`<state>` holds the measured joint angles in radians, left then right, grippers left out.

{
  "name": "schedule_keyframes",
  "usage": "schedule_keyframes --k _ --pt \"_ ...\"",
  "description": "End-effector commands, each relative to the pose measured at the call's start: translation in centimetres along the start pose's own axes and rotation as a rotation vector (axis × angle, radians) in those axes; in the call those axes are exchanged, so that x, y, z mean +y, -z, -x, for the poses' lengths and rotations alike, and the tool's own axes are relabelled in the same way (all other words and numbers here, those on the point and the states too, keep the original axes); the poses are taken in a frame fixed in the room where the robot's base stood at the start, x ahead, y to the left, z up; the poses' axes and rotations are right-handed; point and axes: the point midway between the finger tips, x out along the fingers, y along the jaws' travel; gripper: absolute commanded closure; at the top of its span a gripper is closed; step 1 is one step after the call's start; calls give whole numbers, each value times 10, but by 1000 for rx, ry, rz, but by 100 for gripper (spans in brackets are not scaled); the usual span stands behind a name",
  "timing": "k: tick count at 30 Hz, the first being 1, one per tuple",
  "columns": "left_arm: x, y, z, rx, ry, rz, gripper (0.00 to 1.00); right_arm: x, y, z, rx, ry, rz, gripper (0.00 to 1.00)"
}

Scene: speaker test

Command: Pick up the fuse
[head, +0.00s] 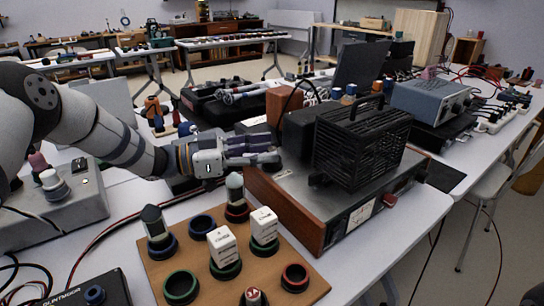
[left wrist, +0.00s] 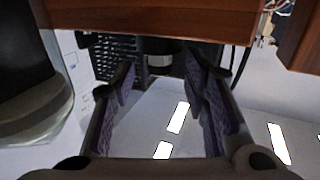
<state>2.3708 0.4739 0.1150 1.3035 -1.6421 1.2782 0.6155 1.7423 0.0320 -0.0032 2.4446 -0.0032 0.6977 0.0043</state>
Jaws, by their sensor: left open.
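My left gripper (head: 272,150) is open, with its fingers spread beside the black grille box and above the back edge of the board. It also shows from behind in the left wrist view (left wrist: 158,78), with nothing held between its fingers. No part is plainly marked as the fuse. A brown board (head: 205,270) holds candidate parts in coloured rings: two white blocks (head: 222,246) (head: 264,226), two grey-green capped parts (head: 153,222) (head: 235,188) and a small red-and-white part (head: 253,297). The second capped part stands just below the gripper. My right gripper is not seen.
A black grille box (head: 355,145) stands on a wood-sided unit (head: 290,212) right of the gripper. A grey control box (head: 60,205) is at the left. Empty rings (head: 181,287) (head: 295,277) sit on the board. Cables cross the white table; its right front is clear.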

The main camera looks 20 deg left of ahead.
Motion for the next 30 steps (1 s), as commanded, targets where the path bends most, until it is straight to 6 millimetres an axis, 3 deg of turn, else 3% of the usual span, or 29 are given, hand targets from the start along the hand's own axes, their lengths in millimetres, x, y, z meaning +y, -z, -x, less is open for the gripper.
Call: schedule_keyframes --k 1,6,16,20,24,30 --pt "0 0 0 0 0 0 63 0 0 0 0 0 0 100" --pt "0 0 0 0 0 0 100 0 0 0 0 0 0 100" --pt "0 0 0 0 0 0 100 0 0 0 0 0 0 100" --pt "0 10 0 1 -1 -2 100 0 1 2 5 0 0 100" --pt "1 40 0 3 -2 -8 100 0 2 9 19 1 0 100" --pt "47 102 13 9 -3 -14 100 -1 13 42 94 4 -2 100"
